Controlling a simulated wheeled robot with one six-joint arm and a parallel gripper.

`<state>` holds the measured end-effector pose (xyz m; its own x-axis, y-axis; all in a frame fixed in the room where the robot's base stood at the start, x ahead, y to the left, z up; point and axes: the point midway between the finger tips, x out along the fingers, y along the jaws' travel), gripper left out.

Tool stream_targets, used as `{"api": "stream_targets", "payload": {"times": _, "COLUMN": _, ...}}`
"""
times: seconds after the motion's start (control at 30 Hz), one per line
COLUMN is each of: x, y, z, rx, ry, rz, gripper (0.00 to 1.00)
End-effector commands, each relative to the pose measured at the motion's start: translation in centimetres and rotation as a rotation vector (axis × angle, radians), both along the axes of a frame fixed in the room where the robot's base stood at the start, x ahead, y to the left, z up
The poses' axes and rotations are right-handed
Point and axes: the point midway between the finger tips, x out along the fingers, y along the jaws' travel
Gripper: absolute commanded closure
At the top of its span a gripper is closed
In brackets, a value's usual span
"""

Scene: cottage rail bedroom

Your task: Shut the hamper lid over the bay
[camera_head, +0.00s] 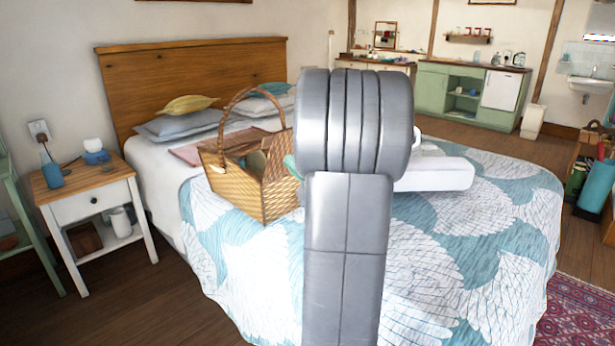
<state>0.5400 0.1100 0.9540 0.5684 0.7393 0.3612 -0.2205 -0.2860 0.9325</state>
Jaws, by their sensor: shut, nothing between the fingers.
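The wicker hamper (240,192) stands on the bed, left of my arm, with a tall arched handle (236,100). A bay in its top is open, and brownish and greenish things (256,162) show inside. A wicker panel (276,155), which looks like the raised lid, stands tilted up at the right of the opening. A small teal thing (291,165) shows just right of it, partly hidden by my arm; I cannot tell what it is. My grey arm fills the middle of the view and hides part of the hamper's right side.
The bed (440,250) has a teal and white quilt, with pillows (185,122) at the headboard. A nightstand (88,195) with a blue bottle and a lamp stands at the left. Wooden floor (150,300) is clear at the front left.

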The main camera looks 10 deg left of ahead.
Motion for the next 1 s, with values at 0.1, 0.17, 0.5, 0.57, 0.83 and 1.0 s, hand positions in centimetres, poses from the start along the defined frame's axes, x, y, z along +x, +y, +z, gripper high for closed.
{"api": "stream_targets", "payload": {"times": 0.1, "x": 1.3, "y": 1.9, "z": 0.9, "rx": 0.000, "ry": 0.000, "rz": 0.004, "gripper": 1.00}}
{"api": "stream_targets", "payload": {"times": 0.17, "x": 1.9, "y": 2.7, "z": 1.3, "rx": 0.000, "ry": 0.000, "rz": 0.004, "gripper": 1.00}}
{"api": "stream_targets", "payload": {"times": 0.5, "x": 3.7, "y": 4.8, "z": 2.3, "rx": -0.001, "ry": 0.001, "rz": -0.001, "gripper": 1.00}}
{"api": "stream_targets", "payload": {"times": 0.57, "x": 3.7, "y": 4.8, "z": 2.4, "rx": 0.000, "ry": 0.001, "rz": -0.002, "gripper": 1.00}}
{"api": "stream_targets", "payload": {"times": 0.83, "x": 3.7, "y": 4.8, "z": 2.4, "rx": 0.000, "ry": 0.001, "rz": -0.002, "gripper": 1.00}}
{"api": "stream_targets", "payload": {"times": 1.0, "x": 4.1, "y": 4.8, "z": 2.7, "rx": -0.015, "ry": 0.011, "rz": -0.001, "gripper": 1.00}}
